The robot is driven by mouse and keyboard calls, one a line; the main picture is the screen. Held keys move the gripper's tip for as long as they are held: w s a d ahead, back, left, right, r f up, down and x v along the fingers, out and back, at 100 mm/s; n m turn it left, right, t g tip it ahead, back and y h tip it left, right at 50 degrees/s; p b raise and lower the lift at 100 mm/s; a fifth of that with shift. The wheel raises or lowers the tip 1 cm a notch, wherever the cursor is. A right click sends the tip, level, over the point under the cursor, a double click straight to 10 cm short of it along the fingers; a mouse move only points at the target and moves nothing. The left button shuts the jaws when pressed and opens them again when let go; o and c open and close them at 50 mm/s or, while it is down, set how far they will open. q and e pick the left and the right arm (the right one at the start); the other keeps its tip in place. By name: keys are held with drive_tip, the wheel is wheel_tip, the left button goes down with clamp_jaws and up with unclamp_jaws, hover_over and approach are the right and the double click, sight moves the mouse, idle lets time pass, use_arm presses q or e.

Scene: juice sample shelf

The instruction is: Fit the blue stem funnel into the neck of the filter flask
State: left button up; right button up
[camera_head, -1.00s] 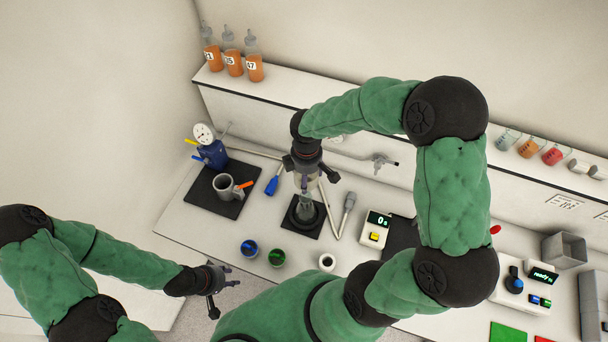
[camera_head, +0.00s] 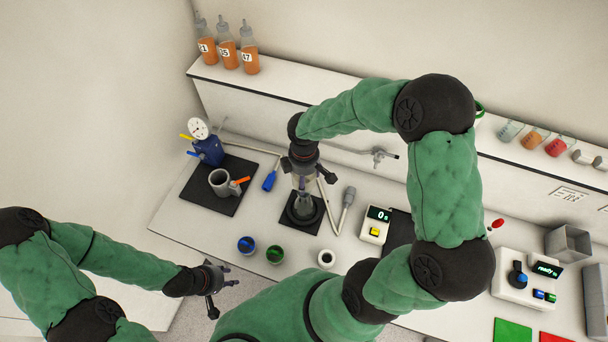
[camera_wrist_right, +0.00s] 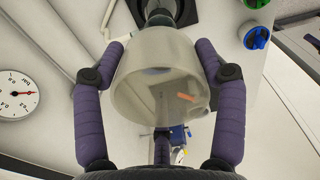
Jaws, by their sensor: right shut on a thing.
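My right gripper (camera_head: 305,172) is shut on a pale, translucent, wide-mouthed funnel (camera_wrist_right: 158,88). In the right wrist view my right gripper's fingers (camera_wrist_right: 160,75) press on both sides of it. The funnel narrows away from the camera, and its stem is mostly hidden. The filter flask (camera_head: 303,209) stands on a dark mat below the right gripper. The funnel is lined up over the flask's neck, but I cannot tell whether its stem is inside. My left gripper (camera_head: 220,283) is open and empty, off the table's front edge.
A grey mug (camera_head: 219,183) on a dark mat and a blue pump with a gauge (camera_head: 208,148) stand left. A scale (camera_head: 376,225) stands right.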

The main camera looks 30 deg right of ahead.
idle(0.6)
drive_tip(key=shift+f+b, duration=2.1)
drive_tip(key=shift+f, duration=0.1)
idle(0.9)
drive_tip(key=o, duration=1.3)
drive_tip(key=shift+c, duration=0.2)
drive_tip(key=shift+r, duration=0.15)
wheel_tip(320, 180, up, 12)
